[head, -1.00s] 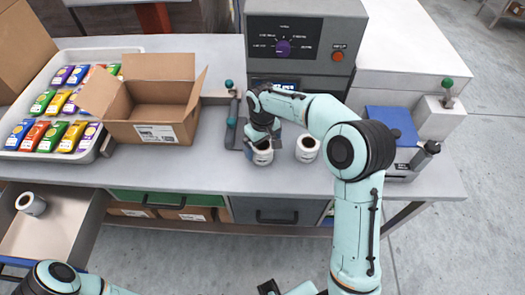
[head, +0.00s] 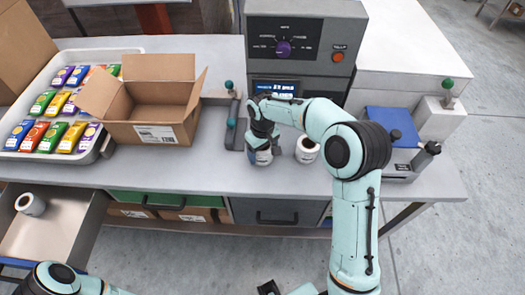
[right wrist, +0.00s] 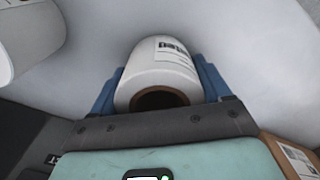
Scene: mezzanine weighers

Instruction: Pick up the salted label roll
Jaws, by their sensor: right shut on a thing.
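A white label roll (head: 263,157) is at the front of the bench, below the grey machine. My right gripper (head: 260,146) is over it with its fingers pointing down. In the right wrist view, the blue fingers are shut on the sides of this roll (right wrist: 162,75); its brown core faces the camera. Its printed lettering is upside down and partly hidden, so I cannot read the whole name. Whether it touches the bench is unclear. A second white roll (head: 306,150) stands just to the right.
A third roll (head: 30,204) lies in an open drawer (head: 62,225) at left. An open carton (head: 155,131) and a tray (head: 105,147) of colourful packets are on the bench's left. The grey machine (head: 300,67) stands behind; a blue-topped device (head: 390,122) is at right.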

